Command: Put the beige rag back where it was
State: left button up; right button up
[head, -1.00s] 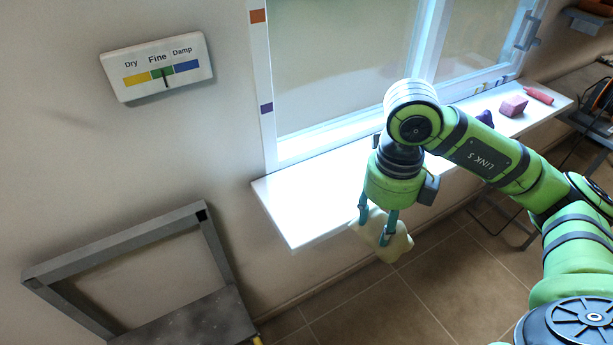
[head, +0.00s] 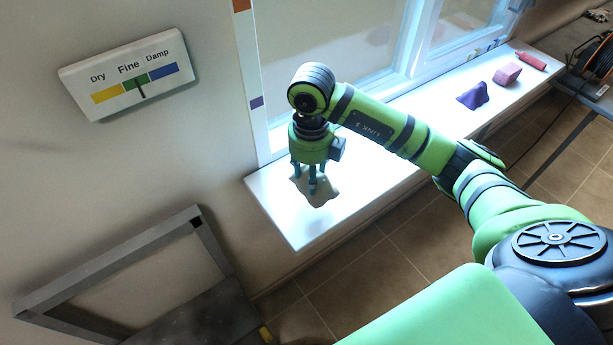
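The fingers and gripper body hide part of the rag. My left gripper is not in view.
The white windowsill (head: 289,222) is bare around the rag. A wall gauge (head: 130,75) reads Fine. A grey frame (head: 110,265) stands below left.

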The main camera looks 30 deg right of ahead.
aim_at(307, 184)
jog(key=shift+w+a+f, duration=0.25)
jog(key=shift+w+f, duration=0.15)
notch_tip(307, 184, down, 3)
jog(key=shift+f+p, duration=0.1)
jog(key=shift+p, duration=1.05)
jog(key=shift+f, duration=0.3)
jog(key=shift+f+b, duration=0.25)
jog(key=shift+b, duration=0.05)
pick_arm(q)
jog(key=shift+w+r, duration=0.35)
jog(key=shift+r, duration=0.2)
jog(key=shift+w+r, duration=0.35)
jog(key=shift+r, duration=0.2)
pick_arm(e)
jog(key=o, duration=1)
jog(key=shift+r, duration=0.1)
